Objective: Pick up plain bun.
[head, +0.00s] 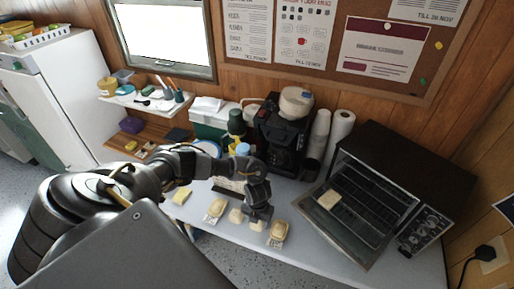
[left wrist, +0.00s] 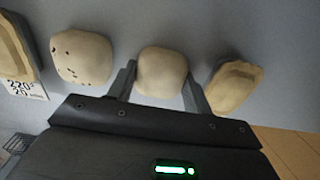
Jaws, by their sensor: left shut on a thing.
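The plain bun (left wrist: 162,72) is pale, round and smooth. In the left wrist view it sits between the two fingers of my left gripper (left wrist: 160,88), which are shut on its sides. In the head view my left gripper (head: 259,212) points down at the counter, and the plain bun (head: 257,225) shows just below it, partly hidden. I cannot tell whether it is clear of the counter. A bun with dark specks (left wrist: 80,55) lies beside it, to the left and apart from the gripper. My right gripper is not in view.
Yellowish items flank the buns, one on the left (head: 215,208) and one on the right (head: 277,232). A black coffee machine (head: 281,140) stands behind.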

